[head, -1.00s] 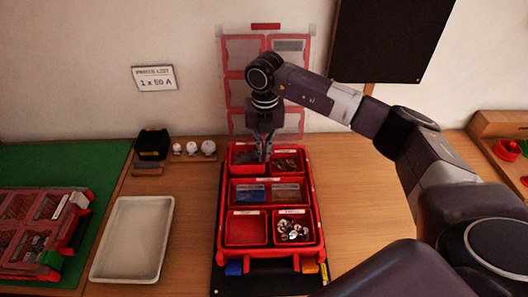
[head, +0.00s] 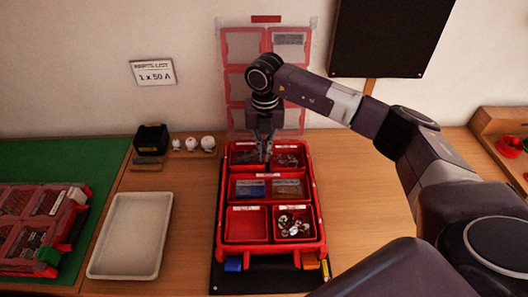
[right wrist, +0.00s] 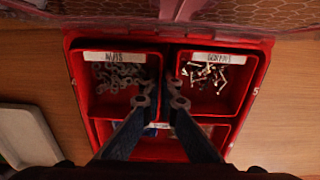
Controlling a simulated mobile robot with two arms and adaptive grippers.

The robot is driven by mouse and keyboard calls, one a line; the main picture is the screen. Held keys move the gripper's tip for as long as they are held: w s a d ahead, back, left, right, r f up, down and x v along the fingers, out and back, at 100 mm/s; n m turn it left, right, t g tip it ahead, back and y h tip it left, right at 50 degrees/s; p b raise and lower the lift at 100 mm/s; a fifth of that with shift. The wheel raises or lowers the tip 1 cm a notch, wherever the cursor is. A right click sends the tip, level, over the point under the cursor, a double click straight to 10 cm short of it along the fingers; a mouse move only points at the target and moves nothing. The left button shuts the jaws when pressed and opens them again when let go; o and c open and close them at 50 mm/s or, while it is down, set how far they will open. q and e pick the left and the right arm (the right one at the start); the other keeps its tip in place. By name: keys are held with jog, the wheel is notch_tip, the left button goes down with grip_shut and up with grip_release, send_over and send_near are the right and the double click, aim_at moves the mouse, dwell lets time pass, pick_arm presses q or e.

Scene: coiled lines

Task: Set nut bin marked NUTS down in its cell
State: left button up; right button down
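The nut bin (right wrist: 122,100) is a red open box with a white label on its far edge, the lettering blurred, and grey nuts inside. It sits level in the back-left cell of the red case (head: 314,215), beside the back-right bin; in the head view the bin (head: 241,156) is partly covered by my fingers. My right gripper (head: 264,158) points down at the bin's right side. In the right wrist view my right gripper (right wrist: 162,101) has its fingertips apart, one on each side of the bin's right wall, with gaps visible. My left gripper is out of view.
The back-right bin (right wrist: 207,105) holds pale small parts. The case's clear lid (head: 243,47) stands open behind. A white tray (head: 130,236) lies left, a second case (head: 30,228) on a green mat (head: 80,165) farther left. A black box (head: 151,139) stands behind the tray.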

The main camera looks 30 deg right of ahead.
jog(key=shift+f+b, duration=0.45)
jog(key=shift+f, duration=0.25)
jog(key=c, duration=2.1)
grip_release()
notch_tip(320, 180, up, 12)
jog(key=shift+r, duration=0.1)
jog(key=shift+a, duration=0.1)
